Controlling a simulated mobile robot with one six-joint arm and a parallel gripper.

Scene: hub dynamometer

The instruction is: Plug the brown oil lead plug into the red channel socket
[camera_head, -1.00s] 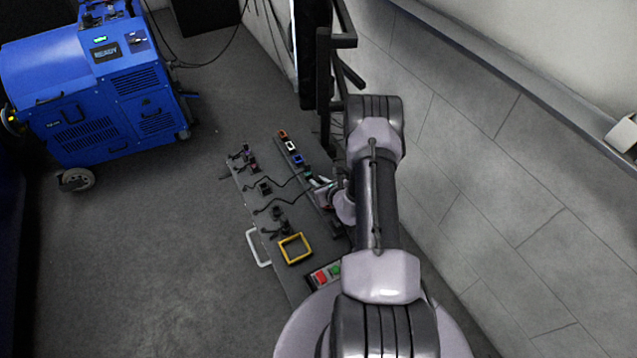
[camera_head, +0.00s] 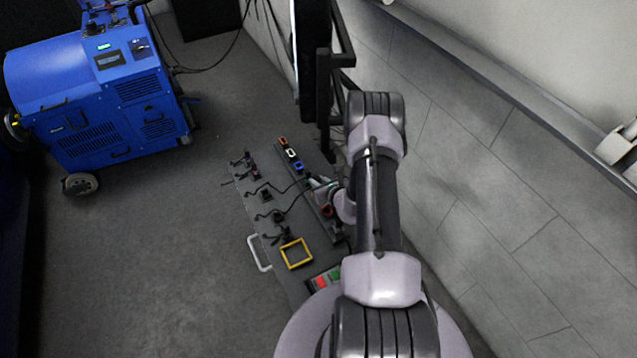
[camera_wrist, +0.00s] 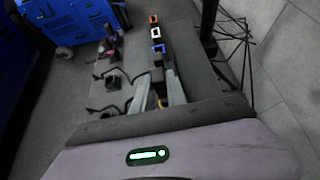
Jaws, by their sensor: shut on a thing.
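My gripper (camera_wrist: 158,92) is shut on a small dark plug (camera_wrist: 158,76) with a yellow-brown part below it, held between the two grey fingers. The plug's tip and the spot under it are hard to make out. In the head view my gripper (camera_head: 318,183) is low over the socket rail, mostly hidden by my wrist.
Several black plugs with leads (camera_head: 265,195) stand along the bench's left side. A yellow frame (camera_head: 296,253) and a red-green button box (camera_head: 322,281) are at the near end. A blue machine (camera_head: 100,95) stands left. A dark post and wall lie right.

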